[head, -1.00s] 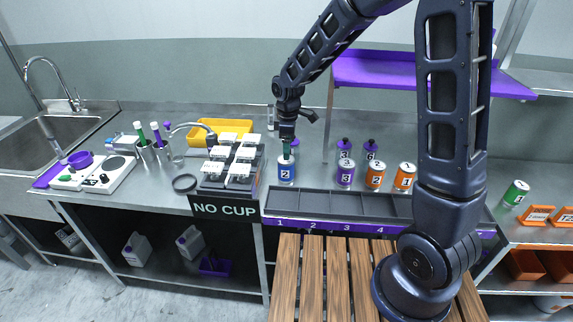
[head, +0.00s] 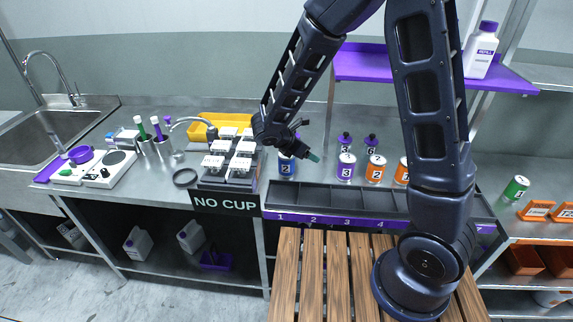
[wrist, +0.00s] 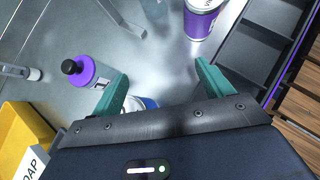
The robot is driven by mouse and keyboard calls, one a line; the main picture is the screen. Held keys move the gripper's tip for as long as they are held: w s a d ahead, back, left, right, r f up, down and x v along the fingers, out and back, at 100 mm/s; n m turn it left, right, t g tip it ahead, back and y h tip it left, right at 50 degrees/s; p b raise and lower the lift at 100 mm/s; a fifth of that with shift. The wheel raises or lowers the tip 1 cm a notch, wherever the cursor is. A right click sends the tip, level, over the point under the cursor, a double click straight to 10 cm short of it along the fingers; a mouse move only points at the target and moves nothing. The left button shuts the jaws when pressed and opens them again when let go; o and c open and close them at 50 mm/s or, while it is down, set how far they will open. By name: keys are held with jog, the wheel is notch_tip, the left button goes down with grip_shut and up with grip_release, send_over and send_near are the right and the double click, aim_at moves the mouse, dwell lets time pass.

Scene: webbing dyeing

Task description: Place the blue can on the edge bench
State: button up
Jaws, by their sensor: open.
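The blue can (head: 287,168), with a white label marked 2, stands upright on the steel counter, behind the left end of the slotted tray. Its top is partly hidden by my gripper (head: 314,157), which is tilted with its teal fingers pointing right. In the wrist view, my gripper (wrist: 161,70) has its fingers spread with nothing held between them. A sliver of the blue can (wrist: 147,102) shows at the palm's edge; the rest is hidden. I cannot tell whether gripper and can touch. Which surface is the edge bench is not marked.
A purple can (head: 346,167) and orange can (head: 375,169) stand to the right. The empty slotted tray (head: 335,197) lies in front. A green can (head: 515,189) stands on the right-hand bench (head: 500,214).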

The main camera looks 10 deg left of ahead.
aim_at(284, 159)
jog(key=a+r+n+t+y, duration=0.1)
jog(key=a+n+t, duration=0.1)
jog(key=a+r+n+t+y, duration=0.1)
jog(key=a+n+t, duration=0.1)
jog(key=t, duration=0.1)
jog(key=a+n+t+y, duration=0.1)
jog(key=a+n+t, duration=0.1)
jog(key=n, duration=0.1)
jog(key=shift+s+a+r+t, duration=0.1)
jog(key=shift+a+r+t, duration=0.2)
jog(key=shift+r, duration=0.1)
jog(key=shift+n+y, duration=0.3)
jog(key=shift+y, duration=0.1)
jog(key=shift+a+f, duration=0.2)
jog(key=shift+f, duration=3.1)
jog(key=shift+x, duration=2.5)
jog(key=c, duration=1.4)
